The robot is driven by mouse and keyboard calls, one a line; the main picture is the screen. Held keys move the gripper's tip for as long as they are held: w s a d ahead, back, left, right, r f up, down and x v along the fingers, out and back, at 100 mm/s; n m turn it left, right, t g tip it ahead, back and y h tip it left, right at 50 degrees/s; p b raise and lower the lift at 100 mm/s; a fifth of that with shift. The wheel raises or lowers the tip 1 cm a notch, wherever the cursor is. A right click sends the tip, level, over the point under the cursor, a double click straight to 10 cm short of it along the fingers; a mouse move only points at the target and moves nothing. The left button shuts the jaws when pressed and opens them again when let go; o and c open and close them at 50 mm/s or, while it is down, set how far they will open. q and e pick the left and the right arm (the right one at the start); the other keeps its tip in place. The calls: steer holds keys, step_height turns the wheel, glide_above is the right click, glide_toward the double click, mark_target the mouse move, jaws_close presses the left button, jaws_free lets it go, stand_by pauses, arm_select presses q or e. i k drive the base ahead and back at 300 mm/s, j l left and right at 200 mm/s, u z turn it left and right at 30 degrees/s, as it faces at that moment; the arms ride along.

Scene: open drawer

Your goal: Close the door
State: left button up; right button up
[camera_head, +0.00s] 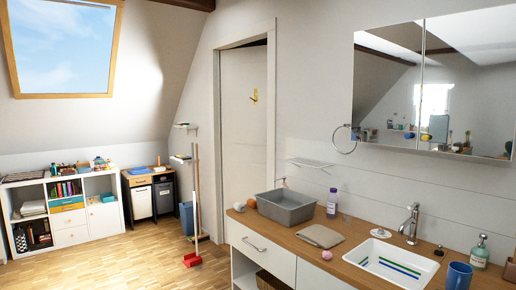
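A plain white door (243,140) stands in a pale frame (271,110) in the middle of the camera_head view. A dark gap shows between the top of the door leaf and the frame, so the door looks set back and not flush; how far it is open I cannot tell. A yellow hook (254,96) is on its upper part. The lower right of the door is hidden behind the counter and the grey basin. No door handle is clearly visible. Neither of my grippers is in view.
A wooden counter (345,262) with a grey basin (286,206) and white sink fills the right foreground. A red dustpan (192,260) and a broom (197,195) stand left of the door. A white shelf (62,212) is far left. The wooden floor (130,262) before them is mostly clear.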

mark_target(244, 71)
steer(key=i+j+u, duration=0.4)
steer(key=i, duration=0.6)
steer(key=i+u, duration=0.4)
steer(key=i, duration=0.65)
steer(key=i+l+u, duration=0.1)
steer(key=i+u, duration=0.35)
steer(key=i, duration=1)
steer(key=i+z, duration=0.2)
steer(key=i, duration=0.25)
steer(key=i+z, duration=0.25)
steer(key=i, duration=0.25)
steer(key=i+j+z, duration=0.2)
steer(key=i, duration=0.25)
steer(key=i+l+z, duration=0.15)
steer(key=i+z, duration=0.9)
steer(key=i, duration=0.35)
